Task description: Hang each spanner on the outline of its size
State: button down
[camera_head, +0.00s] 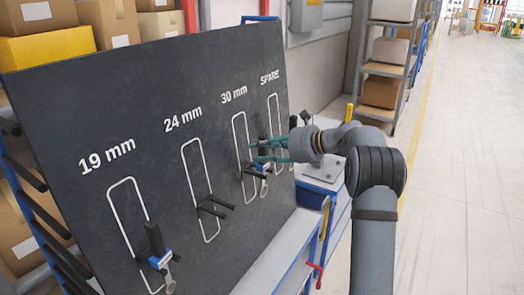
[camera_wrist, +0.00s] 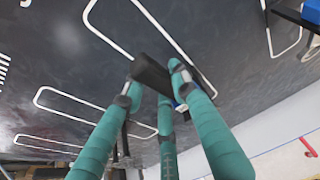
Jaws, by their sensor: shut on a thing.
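The dark board (camera_head: 75,105) carries white outlines labelled 19 mm, 24 mm, 30 mm and SPARE. A spanner (camera_head: 155,243) with a black handle and blue band hangs at the 19 mm outline (camera_head: 113,205). The 24 mm outline (camera_head: 186,165) has bare pegs (camera_head: 215,207). My gripper (camera_head: 262,150) is at the 30 mm outline (camera_head: 236,130), its teal fingers closed around another black-handled spanner (camera_head: 262,169). The wrist view shows this spanner's dark handle (camera_wrist: 152,74) between the fingertips, close to the board. Its size mark is not readable. The fingers hide much of it.
A blue-framed bench (camera_head: 318,184) stands below and right of the board, with grey metal parts on it. Boxes (camera_head: 50,47) are stacked behind the board. A shelf (camera_head: 385,70) stands at the back, and open floor (camera_head: 460,180) lies right.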

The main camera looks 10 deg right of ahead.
jog(key=shift+f+b, duration=0.5)
jog(key=shift+f, duration=0.1)
jog(key=c, duration=1.3)
grip_release()
jog(key=shift+f, duration=0.1)
jog(key=shift+s+d, duration=0.1)
jog(key=v, duration=1.2)
jog(key=x, duration=1.2)
jog(key=shift+r, duration=0.35)
